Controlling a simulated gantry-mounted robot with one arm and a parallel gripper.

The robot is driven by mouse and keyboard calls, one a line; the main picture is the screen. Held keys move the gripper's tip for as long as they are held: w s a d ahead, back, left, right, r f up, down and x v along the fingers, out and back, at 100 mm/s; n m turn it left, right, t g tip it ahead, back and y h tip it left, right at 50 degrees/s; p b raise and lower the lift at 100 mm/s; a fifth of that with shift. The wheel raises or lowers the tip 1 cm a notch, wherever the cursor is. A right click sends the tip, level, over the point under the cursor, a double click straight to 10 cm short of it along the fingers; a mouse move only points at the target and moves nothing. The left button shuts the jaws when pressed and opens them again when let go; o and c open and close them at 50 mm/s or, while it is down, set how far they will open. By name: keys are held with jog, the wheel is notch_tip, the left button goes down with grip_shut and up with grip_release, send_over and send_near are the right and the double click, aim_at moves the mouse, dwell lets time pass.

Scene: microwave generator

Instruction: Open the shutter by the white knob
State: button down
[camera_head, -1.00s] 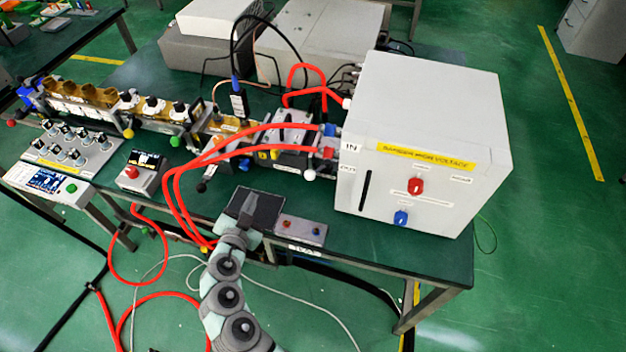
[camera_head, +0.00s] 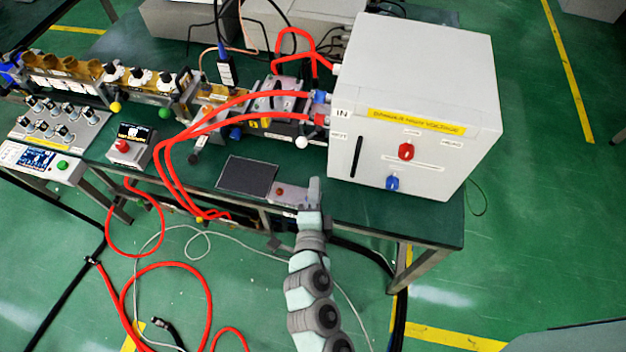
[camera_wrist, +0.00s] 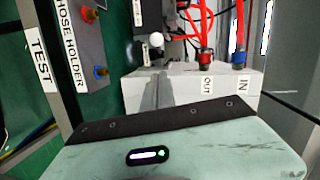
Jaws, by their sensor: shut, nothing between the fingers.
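The white knob (camera_head: 302,142) is a small ball left of the big white cabinet, below the red and blue hose ends. It also shows in the wrist view (camera_wrist: 156,40), up and just left of centre. The shutter it belongs to cannot be clearly made out. My gripper (camera_head: 314,183) is shut and empty in front of the cabinet's lower left corner, apart from the knob and nearer the table's front edge. In the wrist view my grey fingers (camera_wrist: 158,90) point toward the knob, below it in the picture.
The white cabinet (camera_head: 470,75) stands close on the right. Red hoses (camera_head: 225,107) arch across to the left of the knob. A small hose holder box (camera_head: 283,191) with a red button and a dark flat pad (camera_head: 247,175) lie left of my gripper on the green table (camera_head: 425,221).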

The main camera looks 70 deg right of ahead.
jog(key=p, duration=0.2)
send_near(301, 142)
jog(key=s+d, duration=0.4)
jog(key=d, duration=0.1)
jog(key=shift+w+d+f, duration=0.25)
jog(key=shift+w+f, duration=0.05)
jog(key=shift+w, duration=0.3)
jog(key=shift+w+d+f, duration=0.25)
jog(key=shift+w+f, duration=0.1)
jog(key=shift+w, duration=0.25)
jog(key=shift+w+d+f, duration=0.25)
jog(key=shift+w+f, duration=0.05)
jog(key=shift+w, duration=0.3)
jog(key=shift+f+b, duration=0.1)
jog(key=shift+b, duration=0.5)
